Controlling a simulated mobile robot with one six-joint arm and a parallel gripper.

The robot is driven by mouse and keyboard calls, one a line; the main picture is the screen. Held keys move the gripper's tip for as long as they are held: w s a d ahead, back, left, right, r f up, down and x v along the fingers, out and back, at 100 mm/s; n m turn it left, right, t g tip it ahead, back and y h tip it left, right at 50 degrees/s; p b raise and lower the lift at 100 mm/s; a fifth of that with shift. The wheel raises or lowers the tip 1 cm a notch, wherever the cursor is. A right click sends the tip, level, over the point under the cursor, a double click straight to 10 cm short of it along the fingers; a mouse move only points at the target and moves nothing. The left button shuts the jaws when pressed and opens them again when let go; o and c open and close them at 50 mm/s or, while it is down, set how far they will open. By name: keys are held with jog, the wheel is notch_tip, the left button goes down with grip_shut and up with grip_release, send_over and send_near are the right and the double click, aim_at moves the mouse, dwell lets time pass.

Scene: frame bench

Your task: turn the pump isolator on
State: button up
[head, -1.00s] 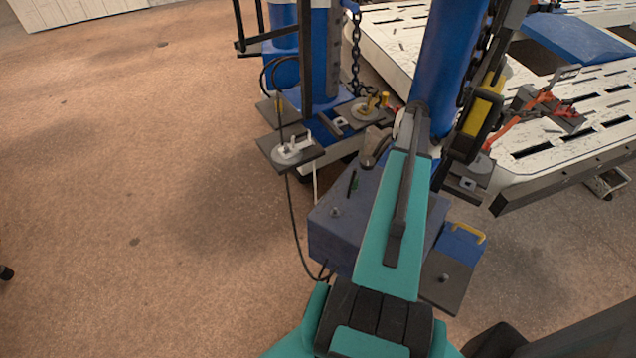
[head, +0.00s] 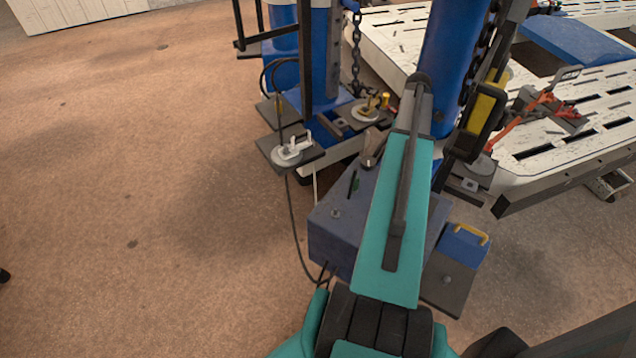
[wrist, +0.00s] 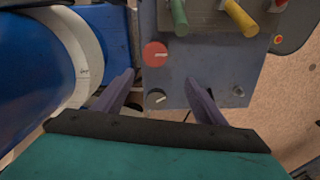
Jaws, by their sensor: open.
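I cannot read which one is labelled as the pump isolator. My gripper (wrist: 160,78) is open, its two purple-grey fingers on either side of the knobs' column, with nothing between them that I can see held. Whether the fingers touch the panel is unclear. In the head view the grey-blue box (head: 332,238) stands under my arm, which hides much of it and the gripper.
Green (wrist: 179,17) and yellow (wrist: 240,17) handles stick out at the panel's top. A blue cylinder (wrist: 35,70) with a white band lies close on the left. In the head view, blue posts, a chain (head: 356,55) and a white slotted platform (head: 540,160) crowd the back. Floor at left is clear.

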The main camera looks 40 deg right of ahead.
jog(key=w+a+f, duration=0.3)
jog(key=w+a, duration=0.1)
jog(key=a, duration=0.4)
jog(key=w+a+f, duration=0.4)
jog(key=a, duration=0.5)
jog(key=w+a+f+b, duration=0.1)
jog(key=w+a+f, duration=0.2)
jog(key=a, duration=0.6)
jog(key=shift+w+f+m, duration=0.15)
jog(key=shift+w+m, duration=0.15)
jog(key=shift+w, duration=0.5)
jog(key=shift+a, duration=0.1)
